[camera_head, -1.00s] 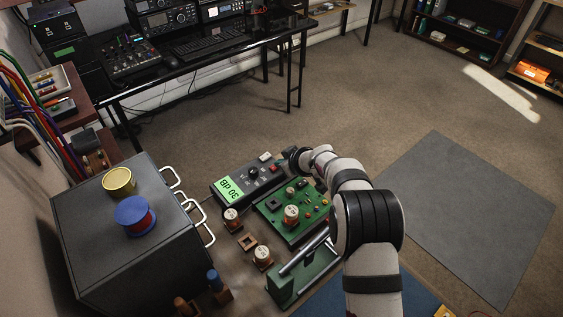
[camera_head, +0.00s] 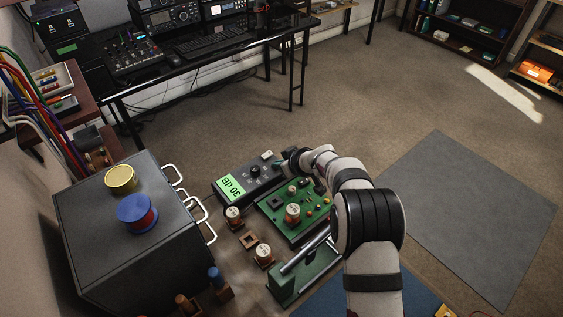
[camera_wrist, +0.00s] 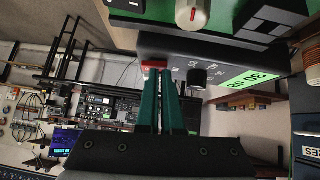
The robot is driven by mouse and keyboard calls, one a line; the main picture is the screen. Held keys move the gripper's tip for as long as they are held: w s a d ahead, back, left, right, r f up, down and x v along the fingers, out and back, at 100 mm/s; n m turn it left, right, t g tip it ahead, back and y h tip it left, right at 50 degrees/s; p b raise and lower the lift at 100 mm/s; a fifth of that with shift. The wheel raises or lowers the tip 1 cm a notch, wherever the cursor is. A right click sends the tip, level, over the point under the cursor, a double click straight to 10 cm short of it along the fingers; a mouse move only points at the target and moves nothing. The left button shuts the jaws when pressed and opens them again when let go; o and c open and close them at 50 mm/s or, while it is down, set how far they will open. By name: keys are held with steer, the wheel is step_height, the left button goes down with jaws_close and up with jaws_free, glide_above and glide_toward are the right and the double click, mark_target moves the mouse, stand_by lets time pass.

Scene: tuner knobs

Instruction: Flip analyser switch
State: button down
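The analyser is a dark box (camera_head: 232,199) with a lit green display reading 30 dB (camera_head: 230,187), upside down in the head view. In the head view the pale switch mount (camera_head: 267,155) is at the box's far end. My gripper (camera_wrist: 161,74) has two teal fingers close together, with nothing seen between them. Their tips are right by the switch; I cannot tell whether they touch it. In the head view the fingertips (camera_head: 276,164) are beside the box's far end.
A green circuit board (camera_head: 283,232) with knobs and a coil lies right beside the analyser. Loose coils (camera_head: 264,252) and a wooden frame (camera_head: 249,240) lie nearer. A dark cabinet (camera_head: 110,262) with handles stands at left.

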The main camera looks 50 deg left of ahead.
steer(key=s+a+r+v, duration=0.1)
steer(key=a+r+v, duration=0.1)
steer(key=v, duration=1.1)
steer(key=shift+f, duration=0.1)
steer(key=shift+w+a+r+t, duration=0.15)
steer(key=shift+w+r+t, duration=0.15)
steer(key=shift+w, duration=0.4)
steer(key=shift+a+f, duration=0.1)
